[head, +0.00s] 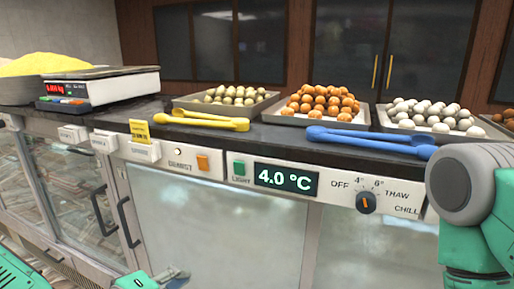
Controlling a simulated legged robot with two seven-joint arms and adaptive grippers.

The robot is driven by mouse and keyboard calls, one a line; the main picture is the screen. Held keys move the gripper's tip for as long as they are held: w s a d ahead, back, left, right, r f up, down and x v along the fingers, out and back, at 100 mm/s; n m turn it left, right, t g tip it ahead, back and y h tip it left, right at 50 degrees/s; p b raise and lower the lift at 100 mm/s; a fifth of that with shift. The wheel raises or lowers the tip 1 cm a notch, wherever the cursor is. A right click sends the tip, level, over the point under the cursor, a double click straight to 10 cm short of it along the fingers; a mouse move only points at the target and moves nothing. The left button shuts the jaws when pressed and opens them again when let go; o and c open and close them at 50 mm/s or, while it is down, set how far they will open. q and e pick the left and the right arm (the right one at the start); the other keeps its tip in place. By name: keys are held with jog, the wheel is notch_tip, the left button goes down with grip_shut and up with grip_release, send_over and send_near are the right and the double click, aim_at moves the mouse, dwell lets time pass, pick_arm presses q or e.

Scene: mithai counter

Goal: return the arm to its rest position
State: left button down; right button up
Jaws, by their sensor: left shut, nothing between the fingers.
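My left gripper (172,275) shows only in part at the bottom edge, low in front of the counter's front panel. It is shut and holds nothing; most of it and its arm lie below the picture. A teal part of my left arm (22,272) shows in the bottom left corner. My right arm (470,185), grey and teal, stands at the right edge before the counter. Its gripper is out of view.
The dark counter (275,143) bears trays of sweets (325,100), yellow tongs (205,121), blue tongs (370,140) and a scale (110,85). The front panel has a 4.0 °C display (286,180) and a dial (366,202). Door handles (127,222) stick out at left.

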pick_arm(q)
jog(key=s+f+m+g, duration=0.4)
jog(key=s+f, duration=0.4)
jog(key=f, duration=0.4)
jog(key=s+a+f+m+g+y+b, duration=0.3)
jog(key=s+a+f+m+g+y, duration=0.3)
jog(key=s+a+f, duration=0.6)
jog(key=s+f+m+g, duration=0.1)
jog(key=s+f, duration=0.1)
jog(key=s, duration=0.2)
jog(key=shift+f+y, duration=0.4)
jog(key=shift+a, duration=0.1)
